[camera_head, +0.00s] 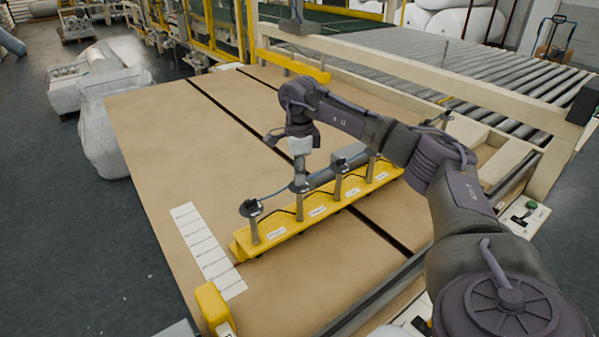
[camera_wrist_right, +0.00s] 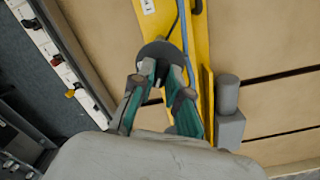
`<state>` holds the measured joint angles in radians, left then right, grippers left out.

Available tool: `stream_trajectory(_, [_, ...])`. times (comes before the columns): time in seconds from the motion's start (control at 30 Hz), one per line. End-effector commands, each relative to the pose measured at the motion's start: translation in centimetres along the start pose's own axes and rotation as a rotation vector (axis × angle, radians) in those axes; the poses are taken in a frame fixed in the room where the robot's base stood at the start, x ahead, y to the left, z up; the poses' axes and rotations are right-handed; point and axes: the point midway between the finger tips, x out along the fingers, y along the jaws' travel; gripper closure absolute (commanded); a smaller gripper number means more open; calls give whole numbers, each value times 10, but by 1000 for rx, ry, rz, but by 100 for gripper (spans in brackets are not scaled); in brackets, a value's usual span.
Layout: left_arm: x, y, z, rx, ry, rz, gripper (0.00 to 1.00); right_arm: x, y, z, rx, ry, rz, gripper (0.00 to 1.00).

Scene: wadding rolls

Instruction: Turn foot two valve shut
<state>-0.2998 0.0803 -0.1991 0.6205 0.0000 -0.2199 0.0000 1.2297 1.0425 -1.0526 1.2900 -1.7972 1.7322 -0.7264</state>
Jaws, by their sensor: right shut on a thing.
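A yellow bar (camera_head: 322,208) lies on the tan board and carries several upright posts with dark round tops and white labels, too small to read. The leftmost post (camera_head: 254,226) stands free. My right gripper (camera_head: 300,172) points down onto the second post from the left (camera_head: 299,204). In the right wrist view, my right gripper (camera_wrist_right: 163,62) has its teal fingers closed at a dark round valve top (camera_wrist_right: 154,50) over the yellow bar (camera_wrist_right: 202,42). The valve's handle is mostly hidden by the fingers. My left gripper is out of view.
A grey cylinder (camera_head: 349,153) sits behind the posts, and a blue hose runs along the bar. A white label strip (camera_head: 207,252) and a yellow block (camera_head: 211,305) lie at the left front. The tan board (camera_head: 160,130) is clear at the far left. A roller conveyor (camera_head: 470,75) stands behind.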

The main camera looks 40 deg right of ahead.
Motion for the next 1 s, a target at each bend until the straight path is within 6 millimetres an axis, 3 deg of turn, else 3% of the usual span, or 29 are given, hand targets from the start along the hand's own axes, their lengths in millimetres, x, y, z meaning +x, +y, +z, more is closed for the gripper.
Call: stream_trajectory(1.0, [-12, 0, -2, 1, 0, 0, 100, 0, 0, 0, 895, 1, 1, 100])
